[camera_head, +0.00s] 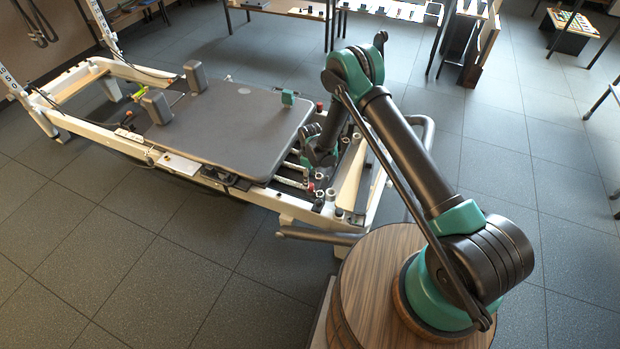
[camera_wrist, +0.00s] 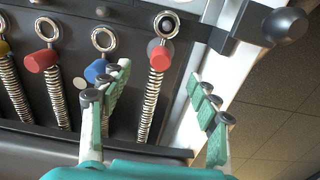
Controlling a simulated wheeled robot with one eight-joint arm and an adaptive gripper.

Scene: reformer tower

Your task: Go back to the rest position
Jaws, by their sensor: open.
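My gripper (camera_wrist: 161,80) is open, with its teal and white fingers spread apart in the wrist view. A spring with a red knob (camera_wrist: 159,55) and a metal ring shows between the fingers; I cannot tell whether they touch it. In the head view my gripper (camera_head: 318,152) is low over the spring end of the reformer (camera_head: 290,205), partly hidden by my arm. Nothing is visibly held.
More springs stand to the left in the wrist view, with a red knob (camera_wrist: 41,60) and a blue knob (camera_wrist: 95,70). A black round knob (camera_wrist: 285,25) is at the right. The grey carriage (camera_head: 225,125) is beside my gripper. Floor (camera_head: 100,260) is clear in front.

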